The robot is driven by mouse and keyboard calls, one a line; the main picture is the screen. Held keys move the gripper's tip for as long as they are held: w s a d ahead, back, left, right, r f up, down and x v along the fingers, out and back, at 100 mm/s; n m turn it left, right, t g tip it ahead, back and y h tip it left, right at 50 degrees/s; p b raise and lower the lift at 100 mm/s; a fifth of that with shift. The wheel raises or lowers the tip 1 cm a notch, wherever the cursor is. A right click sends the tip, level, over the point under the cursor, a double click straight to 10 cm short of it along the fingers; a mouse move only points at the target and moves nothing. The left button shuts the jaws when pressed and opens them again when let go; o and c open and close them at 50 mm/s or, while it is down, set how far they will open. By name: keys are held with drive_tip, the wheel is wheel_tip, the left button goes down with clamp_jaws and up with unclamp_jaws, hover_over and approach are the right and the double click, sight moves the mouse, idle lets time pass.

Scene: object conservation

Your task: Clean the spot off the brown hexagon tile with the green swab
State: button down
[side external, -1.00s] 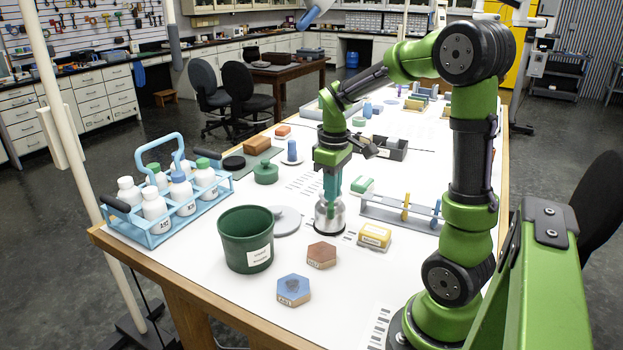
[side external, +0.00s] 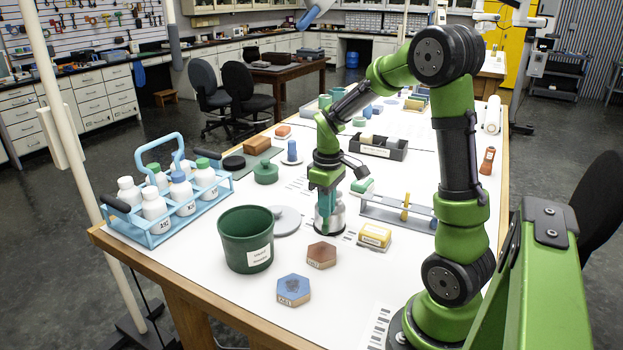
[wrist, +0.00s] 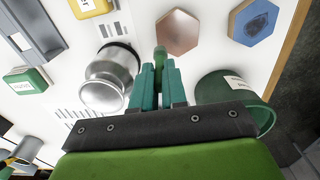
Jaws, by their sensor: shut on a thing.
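The brown hexagon tile (side external: 321,254) lies flat on the white table, in front of my gripper (side external: 322,208). It also shows in the wrist view (wrist: 177,33); any spot on it is too faint to tell. My gripper's teal fingers (wrist: 158,85) are shut on the green swab (wrist: 160,57), whose rounded green end shows between and beyond the fingertips. In the side view the swab cannot be made out. A silver metal pot (wrist: 110,78) stands close beside the fingers, left of them in the wrist view; the fingers partly cover it (side external: 338,219) in the side view.
A blue hexagon tile (side external: 293,290) with a dark spot lies nearer the camera. A green bin (side external: 245,240) stands left of the tiles, with a grey disc (side external: 284,222) behind. A yellow labelled block (side external: 374,236) and a grey rack (side external: 385,214) are to the right.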

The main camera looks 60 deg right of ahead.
sight(327, 223)
wheel_tip(327, 223, down, 3)
drive_tip(key=shift+w+a+f, duration=0.1)
drive_tip(key=shift+w+a, duration=0.1)
drive_tip(key=shift+a, duration=1.7)
drive_tip(key=shift+s+d, duration=0.2)
drive_tip(key=shift+d, duration=1.8)
drive_tip(key=shift+a+r, duration=0.1)
drive_tip(key=shift+r, duration=4)
